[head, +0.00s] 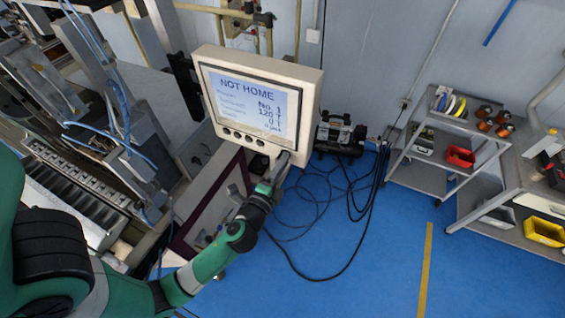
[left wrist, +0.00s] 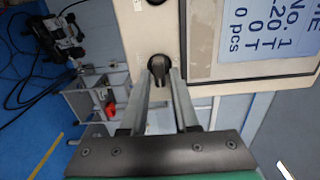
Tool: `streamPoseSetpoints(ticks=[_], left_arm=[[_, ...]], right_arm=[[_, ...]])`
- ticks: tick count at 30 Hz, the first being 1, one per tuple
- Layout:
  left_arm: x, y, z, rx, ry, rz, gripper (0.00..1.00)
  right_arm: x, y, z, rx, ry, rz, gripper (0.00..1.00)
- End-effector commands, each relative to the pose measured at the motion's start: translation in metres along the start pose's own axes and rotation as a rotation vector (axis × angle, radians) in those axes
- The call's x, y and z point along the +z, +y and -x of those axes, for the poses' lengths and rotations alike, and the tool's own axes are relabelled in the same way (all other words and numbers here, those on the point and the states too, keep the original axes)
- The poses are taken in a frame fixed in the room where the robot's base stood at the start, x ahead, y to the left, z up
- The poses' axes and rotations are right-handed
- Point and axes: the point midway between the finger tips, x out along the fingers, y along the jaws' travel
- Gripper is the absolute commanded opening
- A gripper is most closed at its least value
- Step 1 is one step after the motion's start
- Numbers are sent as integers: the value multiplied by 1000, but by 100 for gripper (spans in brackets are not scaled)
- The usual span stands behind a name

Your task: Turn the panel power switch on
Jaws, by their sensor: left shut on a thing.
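The control panel (head: 308,77) is a cream box with a lit screen (head: 254,102) reading "NOT HOME". Several dark round buttons (head: 238,135) sit below the screen. In the left wrist view the panel (left wrist: 146,28) shows rotated, with the black round power switch (left wrist: 159,62) on its face. My left gripper (head: 282,165) reaches up to the panel's lower right corner. In the left wrist view its two fingers (left wrist: 162,84) stand on either side of the switch's knob and are shut on it. The switch's setting cannot be made out. My right gripper is not in view.
The coil winder (head: 60,185) with blue hoses stands at the left. A grey shelf cart (head: 427,176) with coloured bins and spools stands at the right. Black cables (head: 350,262) lie on the blue floor, which is otherwise open in the middle.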

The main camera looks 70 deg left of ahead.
Motion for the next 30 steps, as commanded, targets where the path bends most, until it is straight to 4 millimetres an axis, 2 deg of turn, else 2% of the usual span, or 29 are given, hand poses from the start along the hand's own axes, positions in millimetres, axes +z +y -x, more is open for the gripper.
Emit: streamPoseSetpoints(ticks=[9,10,12,23,26,30], left_arm=[[0,0,0,-1,1,-2,0],[0,0,0,-1,1,-2,32],[0,0,0,-1,0,-1,45],[0,1,3,0,2,-1,46],[-1,3,15,1,3,-1,46],[-2,6,47,1,8,-3,46]], right_arm=[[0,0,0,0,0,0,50],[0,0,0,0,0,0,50],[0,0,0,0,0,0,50],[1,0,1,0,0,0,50],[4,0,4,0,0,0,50],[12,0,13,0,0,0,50]])
